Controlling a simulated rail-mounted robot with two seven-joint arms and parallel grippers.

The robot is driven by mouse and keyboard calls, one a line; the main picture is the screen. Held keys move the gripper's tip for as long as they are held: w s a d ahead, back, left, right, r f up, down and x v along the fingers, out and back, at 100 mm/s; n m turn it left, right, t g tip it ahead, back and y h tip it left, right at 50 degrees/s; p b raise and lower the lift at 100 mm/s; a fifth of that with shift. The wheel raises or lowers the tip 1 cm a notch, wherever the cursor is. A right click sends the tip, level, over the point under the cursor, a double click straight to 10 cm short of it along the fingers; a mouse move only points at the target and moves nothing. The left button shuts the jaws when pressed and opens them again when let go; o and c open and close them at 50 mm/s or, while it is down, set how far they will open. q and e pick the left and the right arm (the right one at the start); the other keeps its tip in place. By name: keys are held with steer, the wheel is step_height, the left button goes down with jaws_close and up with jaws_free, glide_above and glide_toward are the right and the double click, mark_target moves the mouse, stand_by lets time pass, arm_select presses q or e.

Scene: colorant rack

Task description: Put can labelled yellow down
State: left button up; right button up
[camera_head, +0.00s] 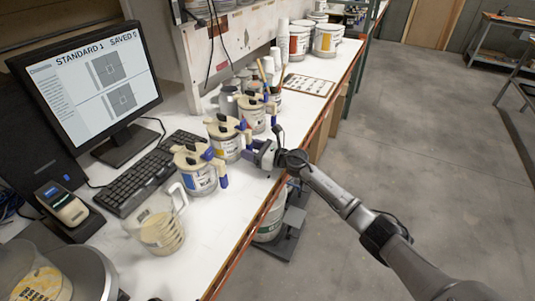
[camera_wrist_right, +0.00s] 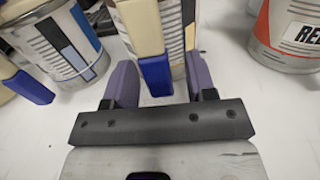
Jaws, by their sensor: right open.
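The can labelled yellow (camera_head: 227,150) stands upright on the white bench, in the middle of a row of lidded cans. Its label shows a yellow-orange patch in the head view. In the right wrist view the can (camera_wrist_right: 176,32) is straight ahead, its label wording not readable. Its beige handle with a blue tip (camera_wrist_right: 155,75) hangs in front. My right gripper (camera_head: 252,148) is at the can's aisle side. Its purple fingers (camera_wrist_right: 160,85) are open, one on each side of the blue tip. My left gripper is not in view.
A blue-labelled can (camera_head: 199,178) stands nearer, beside a clear jug (camera_head: 160,226). A red-labelled can (camera_wrist_right: 290,30) stands on the other side. A keyboard (camera_head: 148,174) and monitor (camera_head: 88,75) are at left. The bench's front edge runs under my right wrist.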

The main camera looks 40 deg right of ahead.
steer(key=v, duration=0.9)
steer(key=shift+s+d, duration=0.1)
steer(key=shift+s, duration=0.2)
steer(key=shift+s+d, duration=0.2)
steer(key=shift+s, duration=0.35)
steer(key=shift+s+d, duration=0.1)
steer(key=shift+s, duration=0.05)
